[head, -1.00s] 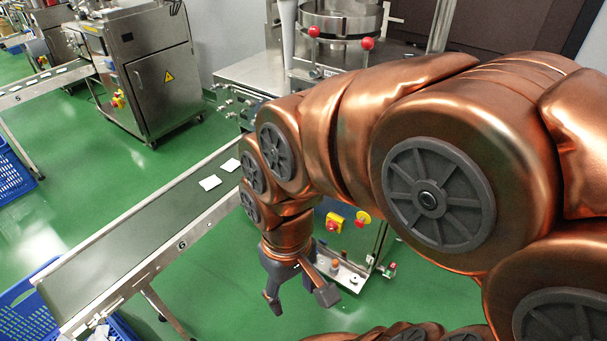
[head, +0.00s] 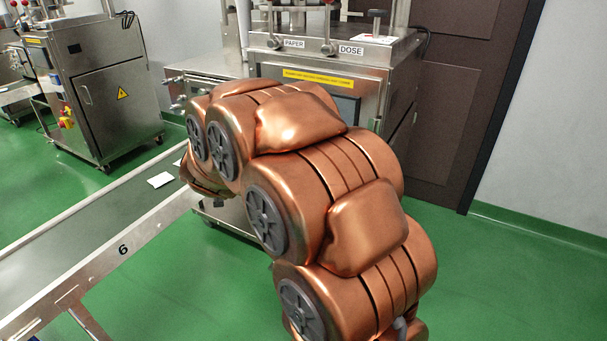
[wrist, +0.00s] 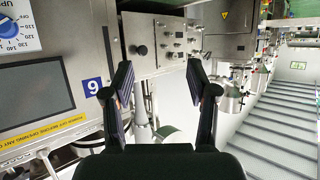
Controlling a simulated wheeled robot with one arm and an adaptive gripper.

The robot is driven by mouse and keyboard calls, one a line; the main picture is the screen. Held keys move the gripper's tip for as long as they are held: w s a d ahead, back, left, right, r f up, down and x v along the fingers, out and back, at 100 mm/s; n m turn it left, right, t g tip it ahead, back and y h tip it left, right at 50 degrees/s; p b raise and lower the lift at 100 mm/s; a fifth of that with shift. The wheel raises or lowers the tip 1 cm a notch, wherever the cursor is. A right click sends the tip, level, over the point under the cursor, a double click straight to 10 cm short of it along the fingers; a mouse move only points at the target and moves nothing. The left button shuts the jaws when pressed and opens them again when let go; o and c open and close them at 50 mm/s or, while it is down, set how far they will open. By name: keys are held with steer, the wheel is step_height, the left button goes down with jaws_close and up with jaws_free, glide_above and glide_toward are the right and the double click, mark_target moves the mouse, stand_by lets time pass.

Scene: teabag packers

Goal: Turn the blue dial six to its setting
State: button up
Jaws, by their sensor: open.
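The blue dial (wrist: 8,30) shows at the top left corner of the wrist view, cut off by the picture's edge. Scale numbers around 110 to 140 are beside it. Its pointer setting is not clear. A blue label with a number (wrist: 93,86), read as 6 or 9 in this turned picture, is on the same machine front. My gripper (wrist: 162,80) is open and empty, its two dark fingers wide apart. The dial is off to the left of the fingers and apart from them. In the head view my arm hides the gripper and part of the machine front.
A dark screen (wrist: 35,92) and a yellow strip (wrist: 45,131) are on the machine. A steel panel with knobs (wrist: 168,42) is beyond my fingers. In the head view, a conveyor marked 6 (head: 124,249) runs at left. Green floor (head: 500,285) is clear at right.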

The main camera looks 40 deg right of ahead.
steer(key=s+d+f+m+g+h+b, duration=0.2)
steer(key=s+d+f+h+b, duration=0.15)
steer(key=d, duration=0.25)
steer(key=s+d+f+m+g+h+b, duration=0.2)
steer(key=d+h, duration=0.2)
steer(key=d, duration=0.2)
steer(key=s+d+f+m+g+h+b, duration=0.1)
steer(key=s+d+f+g+h+b, duration=0.15)
steer(key=d, duration=0.45)
steer(key=b+x, duration=0.3)
steer(key=x, duration=0.4)
steer(key=shift+w+d+h, duration=0.15)
steer(key=shift+w+h, duration=0.05)
steer(key=shift+h, duration=0.1)
steer(key=shift+f, duration=0.1)
